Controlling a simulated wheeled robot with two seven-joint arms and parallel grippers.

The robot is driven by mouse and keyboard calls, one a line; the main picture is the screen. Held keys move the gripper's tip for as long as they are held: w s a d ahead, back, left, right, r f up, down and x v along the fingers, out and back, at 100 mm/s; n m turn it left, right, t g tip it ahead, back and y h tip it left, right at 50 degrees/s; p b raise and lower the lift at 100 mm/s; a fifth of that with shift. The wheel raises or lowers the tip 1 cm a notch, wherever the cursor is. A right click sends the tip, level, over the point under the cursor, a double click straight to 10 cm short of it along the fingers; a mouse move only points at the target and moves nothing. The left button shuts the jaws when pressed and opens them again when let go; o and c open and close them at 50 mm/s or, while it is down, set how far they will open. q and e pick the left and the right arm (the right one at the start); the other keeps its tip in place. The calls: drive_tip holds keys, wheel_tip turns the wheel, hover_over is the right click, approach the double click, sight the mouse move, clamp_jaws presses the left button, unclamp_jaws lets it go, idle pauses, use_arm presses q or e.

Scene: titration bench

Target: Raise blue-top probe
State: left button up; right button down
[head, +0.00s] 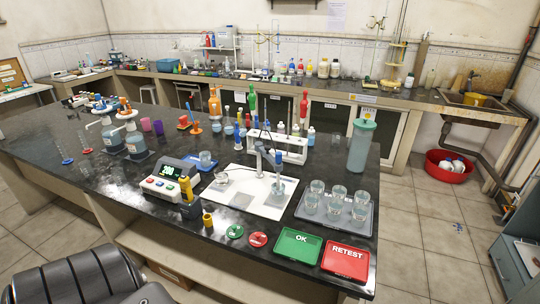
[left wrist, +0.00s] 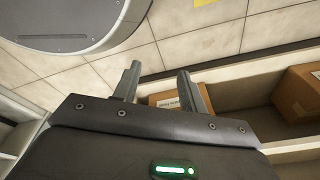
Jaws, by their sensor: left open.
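A slim probe with a blue top (head: 278,158) stands upright in a small beaker (head: 278,188) on the white mat (head: 257,207) in the head view. A grey stand arm (head: 260,149) reaches close to its top. At this size I cannot tell how the two are joined. My left gripper (left wrist: 160,86) shows in the left wrist view with its two fingers apart and nothing between them. It hangs over the floor beside a low shelf, away from the probe. My right gripper is in neither view.
A meter with coloured buttons (head: 168,183) stands left of the mat. A tray of glasses (head: 336,217) is to the right, with green OK (head: 297,248) and red RETEST (head: 345,262) pads in front. A white bottle rack (head: 290,152) stands behind. Cardboard boxes (left wrist: 300,90) sit on the low shelf.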

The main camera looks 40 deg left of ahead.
sight(278, 158)
use_arm(q)
drive_tip(key=w+a+r+n+t+p, duration=0.1)
drive_tip(key=w+a+r+t+p, duration=0.2)
drive_tip(key=w+r, duration=1.9)
drive_tip(key=w+r+n+t+y+p, duration=0.1)
drive_tip(key=w+r+t, duration=0.15)
drive_tip(key=r, duration=0.75)
drive_tip(key=w+r+t+p, duration=0.1)
drive_tip(key=w+r, duration=0.2)
drive_tip(key=r, duration=0.8)
drive_tip(key=w+a+r+n+t+y, duration=0.55)
drive_tip(key=w+a+r+t, duration=0.25)
drive_tip(key=w+a+r, duration=1.05)
drive_tip(key=shift+m+y, duration=0.25)
drive_tip(key=shift+y, duration=0.2)
drive_tip(key=p+x, duration=0.1)
drive_tip(key=x, duration=0.2)
drive_tip(key=p+x, duration=0.1)
drive_tip(key=x, duration=0.2)
drive_tip(key=p+x, duration=0.1)
drive_tip(key=x, duration=0.2)
drive_tip(key=shift+w+d, duration=0.2)
drive_tip(key=shift+d, duration=0.1)
clamp_jaws()
